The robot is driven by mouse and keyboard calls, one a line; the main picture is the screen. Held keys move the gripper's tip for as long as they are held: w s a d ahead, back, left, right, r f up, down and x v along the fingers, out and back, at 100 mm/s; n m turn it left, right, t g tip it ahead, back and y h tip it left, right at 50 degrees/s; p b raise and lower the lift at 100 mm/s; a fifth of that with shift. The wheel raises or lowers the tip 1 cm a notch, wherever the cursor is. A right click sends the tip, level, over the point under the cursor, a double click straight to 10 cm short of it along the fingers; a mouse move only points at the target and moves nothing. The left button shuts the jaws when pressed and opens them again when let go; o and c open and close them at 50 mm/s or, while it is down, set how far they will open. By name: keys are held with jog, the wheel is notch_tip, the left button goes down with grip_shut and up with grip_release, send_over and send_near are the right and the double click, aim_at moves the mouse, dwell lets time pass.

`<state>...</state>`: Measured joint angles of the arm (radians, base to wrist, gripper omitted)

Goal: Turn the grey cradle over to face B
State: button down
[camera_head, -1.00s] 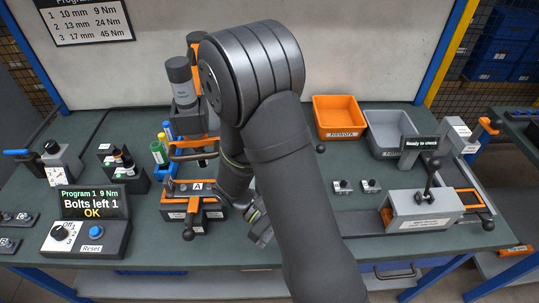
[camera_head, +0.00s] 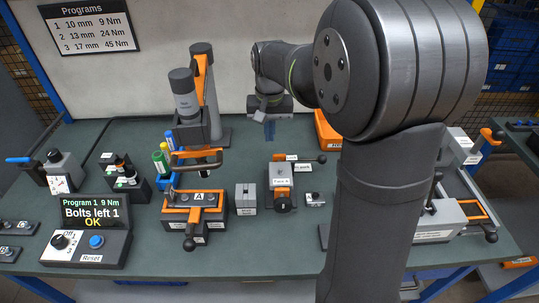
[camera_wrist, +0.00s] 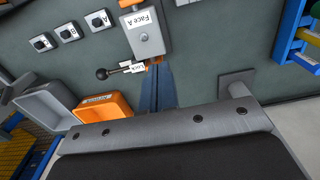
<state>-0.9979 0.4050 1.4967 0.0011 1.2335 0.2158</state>
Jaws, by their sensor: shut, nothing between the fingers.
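The grey cradle (camera_head: 280,187) stands on the bench right of the orange clamp fixture marked A. It has orange parts, a label reading Face A, and a dark lever with a ball knob (camera_head: 321,159) at its far right. In the wrist view the cradle (camera_wrist: 147,42) is at the top centre, with the lock label and knob (camera_wrist: 102,73) beside it. My gripper (camera_head: 270,134) is raised behind the cradle, apart from it, with its blue fingers pointing down. The fingers (camera_wrist: 155,85) are shut and empty in the wrist view.
The clamp fixture (camera_head: 195,210) and a small grey block (camera_head: 246,199) stand left of the cradle. A tall tool stand (camera_head: 210,95) rises left of my gripper. An orange bin (camera_wrist: 105,108) and a grey bin (camera_wrist: 45,107) lie right of the cradle on the bench.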

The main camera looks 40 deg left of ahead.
aim_at(270, 174)
notch_tip(270, 174, down, 14)
jog(key=shift+r, duration=0.2)
jog(key=shift+s+a+f+t+h, duration=0.15)
jog(key=shift+s+f+t+h, duration=0.15)
jog(key=shift+t+h, duration=0.2)
dwell(0.6)
jog(key=shift+s+a+f+t+h, duration=0.2)
jog(key=shift+f+t+h, duration=0.15)
jog(key=shift+t+h, duration=0.25)
jog(key=shift+s+a+f+t+h, duration=0.2)
jog(key=shift+f+t+h, duration=0.15)
jog(key=shift+t+h, duration=0.25)
jog(key=shift+s+a+f, duration=0.1)
jog(key=shift+a+f, duration=0.05)
jog(key=shift+f, duration=1.75)
